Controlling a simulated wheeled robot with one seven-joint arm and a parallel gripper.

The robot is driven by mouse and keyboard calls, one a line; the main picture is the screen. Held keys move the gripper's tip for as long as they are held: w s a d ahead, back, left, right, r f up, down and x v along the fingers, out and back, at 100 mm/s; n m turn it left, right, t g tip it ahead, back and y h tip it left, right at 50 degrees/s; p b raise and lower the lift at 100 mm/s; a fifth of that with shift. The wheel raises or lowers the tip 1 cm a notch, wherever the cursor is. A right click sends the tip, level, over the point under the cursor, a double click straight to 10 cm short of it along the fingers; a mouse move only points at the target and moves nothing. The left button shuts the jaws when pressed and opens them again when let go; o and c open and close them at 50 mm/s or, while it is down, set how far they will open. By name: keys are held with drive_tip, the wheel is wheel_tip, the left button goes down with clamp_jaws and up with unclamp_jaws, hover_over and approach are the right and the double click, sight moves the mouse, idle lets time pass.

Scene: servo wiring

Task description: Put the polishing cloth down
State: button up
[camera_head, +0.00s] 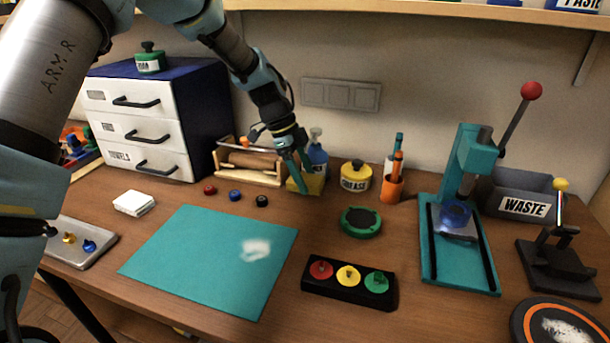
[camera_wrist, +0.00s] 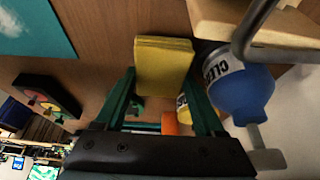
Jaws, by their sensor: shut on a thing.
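The polishing cloth (camera_head: 311,186) is a folded yellow pad at the back middle of the table, in front of the blue spray bottle (camera_head: 317,158). My gripper (camera_head: 297,172) points down at it and is shut on it. In the wrist view the cloth (camera_wrist: 164,62) sits between the fingertips of my gripper (camera_wrist: 162,80), with wood table behind it. The cloth looks low, at or just above the table; I cannot tell if it touches.
The spray bottle (camera_wrist: 240,85) stands close beside the cloth, as does a wooden rack (camera_head: 250,176). A yellow grease tin (camera_head: 356,178) and orange pen cup (camera_head: 391,190) stand to the right. The teal mat (camera_head: 190,255) in front bears a white smear.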

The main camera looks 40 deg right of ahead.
drive_tip(key=shift+f+b, duration=0.3)
drive_tip(key=shift+f, duration=0.15)
drive_tip(key=o, duration=1.4)
drive_tip(key=shift+o, duration=0.2)
drive_tip(key=shift+r+p, duration=0.55)
drive_tip(key=shift+r, duration=0.05)
drive_tip(key=shift+w+r, duration=0.1)
drive_tip(key=shift+r, duration=0.25)
drive_tip(key=b+v, duration=0.2)
drive_tip(key=v, duration=0.4)
drive_tip(key=shift+w+a+r, duration=0.1)
drive_tip(key=shift+w+r, duration=0.05)
drive_tip(key=shift+r, duration=0.25)
